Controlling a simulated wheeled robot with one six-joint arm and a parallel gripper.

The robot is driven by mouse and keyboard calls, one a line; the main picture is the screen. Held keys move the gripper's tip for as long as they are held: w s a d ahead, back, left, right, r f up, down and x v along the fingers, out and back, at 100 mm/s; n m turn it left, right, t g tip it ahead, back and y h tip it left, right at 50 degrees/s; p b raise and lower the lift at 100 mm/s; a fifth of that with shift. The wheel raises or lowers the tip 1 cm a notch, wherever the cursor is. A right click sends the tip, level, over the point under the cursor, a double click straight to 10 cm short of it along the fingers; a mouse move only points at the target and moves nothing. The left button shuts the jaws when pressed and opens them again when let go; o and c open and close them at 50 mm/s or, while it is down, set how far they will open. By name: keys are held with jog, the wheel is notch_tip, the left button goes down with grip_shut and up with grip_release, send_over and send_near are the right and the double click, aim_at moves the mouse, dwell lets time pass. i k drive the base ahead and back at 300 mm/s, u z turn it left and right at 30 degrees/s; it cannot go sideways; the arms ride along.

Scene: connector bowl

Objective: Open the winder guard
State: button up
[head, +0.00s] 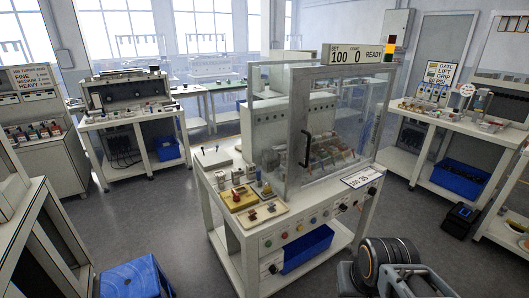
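The winder guard (340,110) is a clear panel box in a pale frame, standing on the white machine bench in the middle of the head view. A black upright bar handle (306,147) sits near the left edge of its front panel. The front panel looks closed over the winder (325,150), whose parts show dimly through it. Part of my arm shows at the bottom right, in front of the bench and apart from the guard. The fingers of my gripper do not show.
A blue stool (135,278) stands at lower left. A side bench (460,115) stands at right. Grey floor is open around the machine.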

aim_at(303, 84)
jog(key=u, duration=0.4)
jog(key=i, duration=0.85)
jog(key=z, duration=0.45)
